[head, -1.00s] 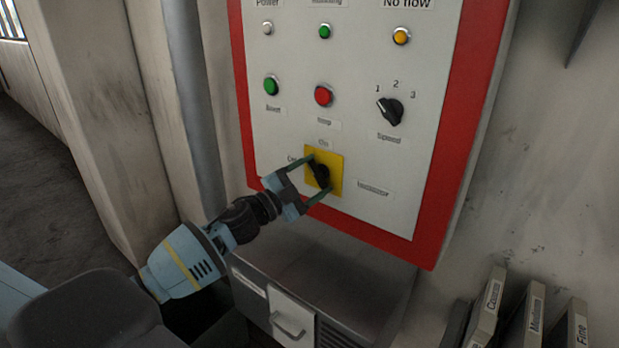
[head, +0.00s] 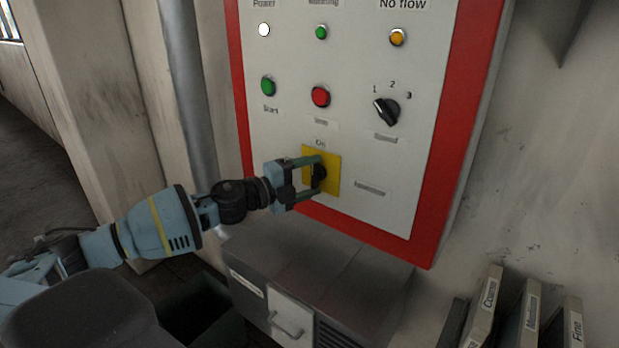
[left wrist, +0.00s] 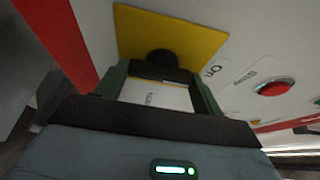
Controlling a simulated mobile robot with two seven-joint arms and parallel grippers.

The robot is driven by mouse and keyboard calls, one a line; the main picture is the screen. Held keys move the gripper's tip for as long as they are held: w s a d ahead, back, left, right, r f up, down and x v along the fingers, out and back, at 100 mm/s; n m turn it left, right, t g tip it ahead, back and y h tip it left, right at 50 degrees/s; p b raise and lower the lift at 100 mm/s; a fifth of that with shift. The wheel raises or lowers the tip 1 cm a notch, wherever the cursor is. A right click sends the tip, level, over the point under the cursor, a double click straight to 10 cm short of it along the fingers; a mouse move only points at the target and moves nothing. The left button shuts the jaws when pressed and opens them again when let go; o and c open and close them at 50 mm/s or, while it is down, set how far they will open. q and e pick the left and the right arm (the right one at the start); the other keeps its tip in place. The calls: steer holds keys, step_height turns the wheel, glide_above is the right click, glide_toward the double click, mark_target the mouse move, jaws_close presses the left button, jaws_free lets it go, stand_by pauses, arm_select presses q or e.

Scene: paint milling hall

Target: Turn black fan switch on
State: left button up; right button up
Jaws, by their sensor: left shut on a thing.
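The black fan switch (head: 319,173) is a rotary knob on a yellow plate (head: 333,160) low on the panel, under an "On" label. In the left wrist view the knob (left wrist: 161,58) shows dark against the yellow plate (left wrist: 200,46). My left gripper (head: 320,176) is shut on the knob, with one green finger above it and one below. The fingers partly hide the knob. The white power lamp (head: 264,30) at the panel's top left is bright. My right gripper is not in view.
The red-edged panel also bears a green button (head: 268,86), a red button (head: 320,97) and a black speed selector (head: 386,112). A grey cabinet (head: 320,265) juts out below. Labelled binders (head: 523,315) stand at lower right.

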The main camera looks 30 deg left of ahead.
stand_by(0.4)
arm_select(q)
steer(key=o, duration=1)
steer(key=shift+s+a+f, duration=0.2)
steer(key=shift+s+a, duration=0.05)
steer(key=shift+s, duration=0.25)
steer(key=shift+v, duration=0.85)
steer(key=shift+r+v, duration=0.1)
steer(key=shift+v, duration=1.15)
steer(key=shift+r+v, duration=0.15)
steer(key=shift+v, duration=1.1)
steer(key=shift+f, duration=0.1)
